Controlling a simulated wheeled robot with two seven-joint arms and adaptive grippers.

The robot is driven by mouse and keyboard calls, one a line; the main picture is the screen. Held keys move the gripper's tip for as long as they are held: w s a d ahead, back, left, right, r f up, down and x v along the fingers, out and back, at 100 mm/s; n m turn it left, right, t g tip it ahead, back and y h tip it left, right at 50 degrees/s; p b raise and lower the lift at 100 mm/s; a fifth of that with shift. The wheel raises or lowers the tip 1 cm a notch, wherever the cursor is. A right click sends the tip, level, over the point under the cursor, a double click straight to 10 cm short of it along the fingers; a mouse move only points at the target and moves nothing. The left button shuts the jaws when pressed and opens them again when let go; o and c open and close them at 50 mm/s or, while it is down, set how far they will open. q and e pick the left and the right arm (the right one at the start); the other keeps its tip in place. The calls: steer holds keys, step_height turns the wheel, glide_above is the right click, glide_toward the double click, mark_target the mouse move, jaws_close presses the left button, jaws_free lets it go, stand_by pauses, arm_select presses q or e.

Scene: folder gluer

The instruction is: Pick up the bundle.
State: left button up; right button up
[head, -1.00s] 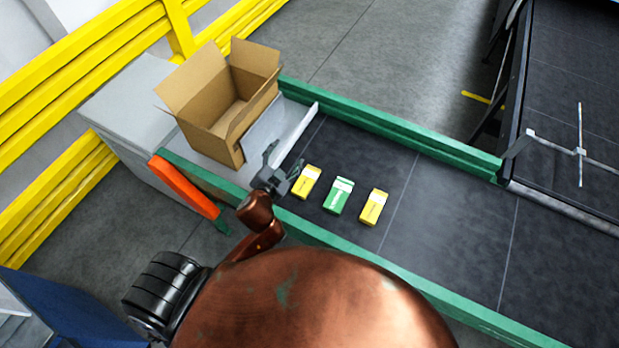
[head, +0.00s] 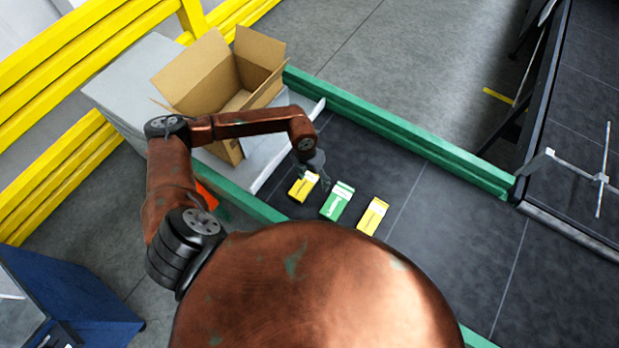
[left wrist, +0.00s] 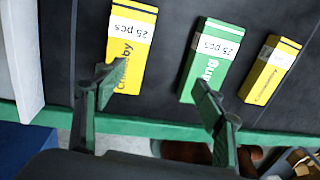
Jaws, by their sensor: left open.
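Three bundles lie in a row on the dark conveyor belt. In the head view they are a yellow bundle (head: 303,187), a green bundle (head: 337,201) and another yellow bundle (head: 373,216). The left wrist view shows the left yellow bundle (left wrist: 133,45), the green bundle (left wrist: 211,62) and the right yellow bundle (left wrist: 270,70), each with a white "25 pcs" band. My left gripper (head: 313,178) is open and empty over the left yellow and green bundles. In the left wrist view its fingers (left wrist: 155,95) are spread, overlapping the near ends of these two. My right gripper is not in view.
An open cardboard box (head: 212,80) stands on a grey surface (head: 127,85) left of the belt. Green rails (head: 400,134) edge the belt. A yellow guard rail (head: 75,55) runs behind at the left. The belt (head: 460,215) is clear right of the bundles.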

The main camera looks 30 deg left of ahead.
mark_target(305, 183)
arm_select(q)
steer(key=shift+y, duration=0.8)
steer(key=a, duration=0.2)
steer(key=w+a, duration=0.1)
steer(key=a, duration=0.1)
steer(key=shift+a+f, duration=0.1)
steer(key=shift+a, duration=0.1)
steer(key=shift+f, duration=0.85)
steer(key=f+p, duration=0.1)
steer(key=f, duration=0.2)
steer(key=f+p, duration=0.1)
steer(key=f, duration=0.1)
steer(key=shift+d+f, duration=0.2)
steer(key=shift+f, duration=0.2)
steer(key=shift+c, duration=0.2)
steer(key=c, duration=1.3)
